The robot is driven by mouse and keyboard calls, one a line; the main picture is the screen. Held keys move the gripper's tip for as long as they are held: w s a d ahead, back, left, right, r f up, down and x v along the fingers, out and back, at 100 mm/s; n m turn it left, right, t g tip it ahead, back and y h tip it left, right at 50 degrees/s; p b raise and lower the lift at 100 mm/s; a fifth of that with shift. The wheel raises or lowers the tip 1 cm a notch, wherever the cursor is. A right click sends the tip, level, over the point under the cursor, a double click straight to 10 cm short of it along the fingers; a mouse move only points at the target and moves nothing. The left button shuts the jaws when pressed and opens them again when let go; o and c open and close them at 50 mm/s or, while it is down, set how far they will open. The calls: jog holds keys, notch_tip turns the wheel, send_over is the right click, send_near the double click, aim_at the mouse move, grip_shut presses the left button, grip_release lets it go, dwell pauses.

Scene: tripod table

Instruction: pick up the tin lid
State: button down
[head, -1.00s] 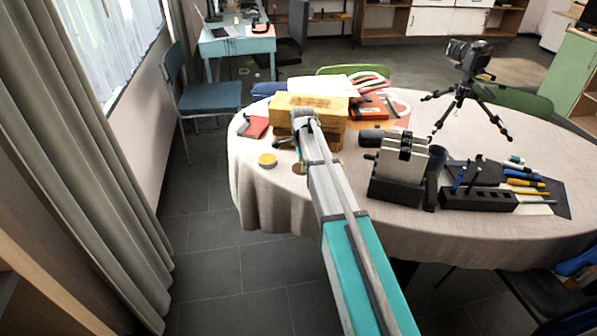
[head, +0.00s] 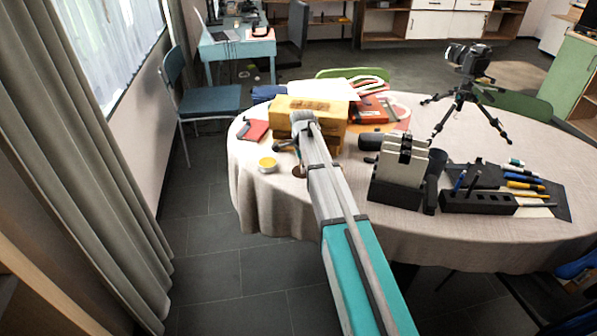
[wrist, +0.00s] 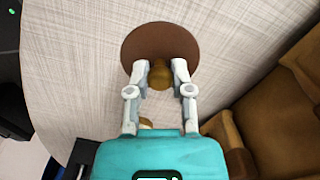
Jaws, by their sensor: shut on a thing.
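The tin lid (wrist: 159,38) is a flat brown disc with a golden-brown knob in the wrist view. My gripper (wrist: 160,75) is shut on this knob, one pale finger on each side. In the head view the lid (head: 298,171) shows as a small brown patch near the table's front left edge, partly behind my arm. My fingers are mostly hidden there. I cannot tell whether the lid touches the cloth. A round yellow tin (head: 268,164) stands to the left of the lid.
A mustard-yellow box (head: 330,110) stands just behind my arm's end and shows at the right in the wrist view (wrist: 270,105). A red item (head: 256,130) lies left of it. A black-and-cream device (head: 402,170), pen holder (head: 478,201) and tripod camera (head: 466,85) stand to the right.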

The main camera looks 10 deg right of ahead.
dwell(0.4)
notch_tip(320, 180, up, 3)
jog(key=p, duration=0.3)
jog(key=shift+r, duration=0.2)
jog(key=s+d+r+p, duration=0.2)
jog(key=s+r+p, duration=0.7)
jog(key=s, duration=0.4)
jog(key=shift+s+r+p, duration=0.3)
jog(key=shift+s+p, duration=0.1)
jog(key=shift+p, duration=0.1)
jog(key=shift+a, duration=0.2)
